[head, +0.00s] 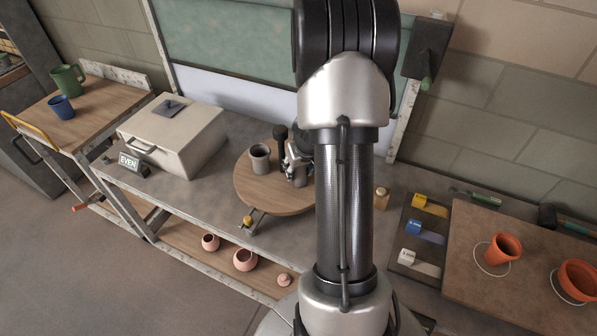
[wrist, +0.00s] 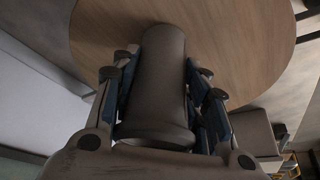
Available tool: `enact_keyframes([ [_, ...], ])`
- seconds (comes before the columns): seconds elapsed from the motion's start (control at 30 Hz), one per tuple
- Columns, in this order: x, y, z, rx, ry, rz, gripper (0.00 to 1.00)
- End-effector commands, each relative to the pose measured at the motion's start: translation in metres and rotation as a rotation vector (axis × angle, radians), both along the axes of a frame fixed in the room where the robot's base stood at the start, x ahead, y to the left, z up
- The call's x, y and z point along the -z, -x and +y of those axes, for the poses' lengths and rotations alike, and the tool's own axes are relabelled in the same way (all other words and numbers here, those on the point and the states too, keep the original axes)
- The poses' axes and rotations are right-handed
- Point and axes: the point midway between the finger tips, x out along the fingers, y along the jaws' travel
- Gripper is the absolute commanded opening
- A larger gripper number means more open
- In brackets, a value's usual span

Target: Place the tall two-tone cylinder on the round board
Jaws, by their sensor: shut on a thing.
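My gripper (head: 298,168) is over the right part of the round wooden board (head: 262,199), partly hidden by my arm. In the wrist view its fingers are shut on both sides of a dark grey-brown cylinder (wrist: 161,85). The cylinder lies lengthwise in the wrist picture, with the board (wrist: 240,35) behind it. Its two tones are hard to tell apart in this shade. I cannot tell whether its base touches the board.
A grey mug (head: 259,158) stands on the board, left of my gripper. A dark round-topped thing (head: 281,133) is close behind the gripper. A cream box (head: 172,137) and an EVEN sign (head: 129,161) are left. Orange pots (head: 503,247) stand at right. The board's front left is clear.

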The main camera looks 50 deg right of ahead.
Motion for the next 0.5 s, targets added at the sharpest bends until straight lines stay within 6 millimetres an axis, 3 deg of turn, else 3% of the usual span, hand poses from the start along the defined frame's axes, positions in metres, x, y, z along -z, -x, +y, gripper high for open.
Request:
enact_keyframes([
  [0.3,0.0020,-0.0004,-0.0003,0.000,0.000,-0.001,0.11],
  [0.33,0.0013,-0.0001,0.0000,0.000,0.000,0.000,0.43],
  [0.5,0.0007,-0.0001,0.0000,0.000,0.000,0.000,0.54],
])
